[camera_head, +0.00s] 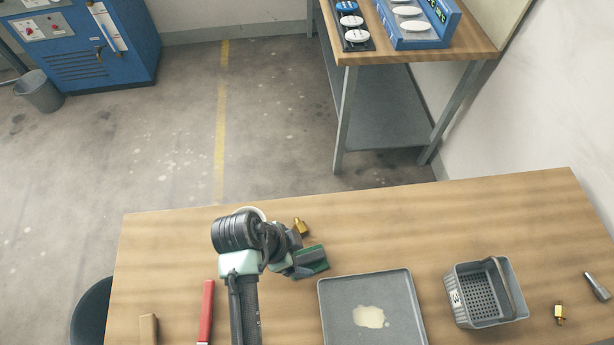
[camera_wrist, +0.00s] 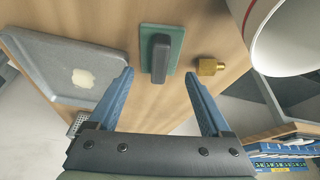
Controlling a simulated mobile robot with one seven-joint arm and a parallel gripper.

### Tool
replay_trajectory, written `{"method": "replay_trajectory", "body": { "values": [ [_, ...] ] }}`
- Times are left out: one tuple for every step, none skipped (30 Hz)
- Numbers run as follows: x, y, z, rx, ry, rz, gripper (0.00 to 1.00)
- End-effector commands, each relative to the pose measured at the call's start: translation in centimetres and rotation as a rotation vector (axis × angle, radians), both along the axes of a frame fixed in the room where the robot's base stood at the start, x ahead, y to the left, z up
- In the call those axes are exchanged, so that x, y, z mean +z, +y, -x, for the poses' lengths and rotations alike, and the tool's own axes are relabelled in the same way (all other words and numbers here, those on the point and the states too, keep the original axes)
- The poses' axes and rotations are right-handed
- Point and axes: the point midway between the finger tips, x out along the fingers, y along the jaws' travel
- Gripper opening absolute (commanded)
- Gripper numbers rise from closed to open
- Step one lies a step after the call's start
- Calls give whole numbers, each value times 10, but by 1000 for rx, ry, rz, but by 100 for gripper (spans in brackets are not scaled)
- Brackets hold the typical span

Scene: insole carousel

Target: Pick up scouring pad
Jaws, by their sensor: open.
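The scouring pad is a green rectangle with a raised dark grey grip block. It lies on the wooden table; in the head view the pad (camera_head: 317,256) is partly hidden by my gripper. In the wrist view the pad (camera_wrist: 175,41) is at the top centre. My gripper (camera_wrist: 159,75) is open, with its two blue fingers spread left and right of the grip block and nothing held. The lower end of the grip block shows between the fingertips; whether they touch it I cannot tell. In the head view my gripper (camera_head: 290,265) is just left of the pad.
A brass fitting (camera_head: 300,227) lies close behind the pad. A white vessel (camera_wrist: 292,38) stands near it, mostly hidden by my arm in the head view. A grey tray (camera_head: 411,315) with a pale patch and a grey basket (camera_head: 456,298) are to the right. A red bar (camera_head: 206,310) lies left.

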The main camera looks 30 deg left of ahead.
Motion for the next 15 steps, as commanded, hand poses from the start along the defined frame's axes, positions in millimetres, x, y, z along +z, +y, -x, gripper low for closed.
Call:
{"method": "replay_trajectory", "body": {
  "values": [
    [-3, -2, 0, 0, 3, 2, 82],
    [-7, -2, 0, -1, 4, 2, 82],
    [-12, -4, -1, -1, 4, 2, 82],
    [-16, -5, -2, -1, 4, 3, 82],
    [-20, -6, -3, -1, 4, 2, 82],
    [-25, -7, -4, -1, 4, 2, 82],
    [-29, -8, -5, 1, 3, 2, 82],
    [-33, -9, -6, 0, 3, 2, 82],
    [-37, -10, -8, 0, 2, 1, 82],
    [-39, -11, -8, 0, 2, 1, 82],
    [-42, -11, -9, 1, 2, 0, 82],
    [-44, -12, -10, 0, 1, 0, 82],
    [-45, -12, -10, 0, 1, -1, 82],
    [-45, -13, -10, 0, 1, -1, 82],
    [-46, -13, -10, 0, 1, -1, 82]
  ]
}}
